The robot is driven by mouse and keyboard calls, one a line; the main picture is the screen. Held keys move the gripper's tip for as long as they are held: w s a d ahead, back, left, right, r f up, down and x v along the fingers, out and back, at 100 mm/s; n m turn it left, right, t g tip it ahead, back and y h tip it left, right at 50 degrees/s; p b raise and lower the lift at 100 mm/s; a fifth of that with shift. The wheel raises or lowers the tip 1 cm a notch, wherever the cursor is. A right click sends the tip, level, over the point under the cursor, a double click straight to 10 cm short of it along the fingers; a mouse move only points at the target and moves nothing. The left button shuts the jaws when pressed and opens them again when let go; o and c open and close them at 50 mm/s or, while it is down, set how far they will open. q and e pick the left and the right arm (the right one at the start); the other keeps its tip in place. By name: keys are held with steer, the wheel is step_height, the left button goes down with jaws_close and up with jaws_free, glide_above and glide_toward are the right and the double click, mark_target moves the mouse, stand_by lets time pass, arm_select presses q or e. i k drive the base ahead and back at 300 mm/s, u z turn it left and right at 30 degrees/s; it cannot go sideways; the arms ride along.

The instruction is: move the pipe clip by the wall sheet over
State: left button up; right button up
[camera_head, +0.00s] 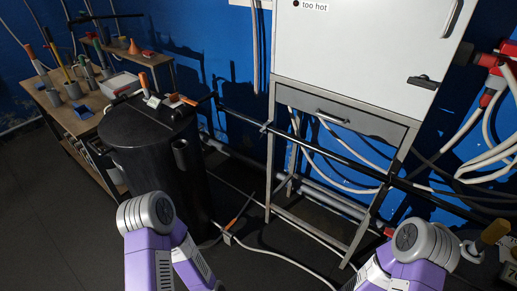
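I cannot pick out the pipe clip with certainty. A small light bracket (266,127) sits on the dark horizontal pipe (240,115) at the cabinet frame's left leg, but I cannot tell whether it is the clip. The lower edge of a white sheet (247,3) shows on the blue wall at the top, left of the cabinet. My two purple arms come in at the bottom, one left of the middle and one at the right. Neither gripper's fingers show, so I cannot see what they hold.
A white cabinet (365,50) stands on a grey metal frame (272,150). A black tank (150,150) with small things on its lid stands left. Behind it is a wooden bench (62,122) with tools. Hoses and a pipe (330,200) run low along the wall. Red fittings (490,60) are at right.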

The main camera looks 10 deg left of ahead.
mark_target(263, 130)
steer(key=u, duration=0.25)
steer(key=i, duration=0.95)
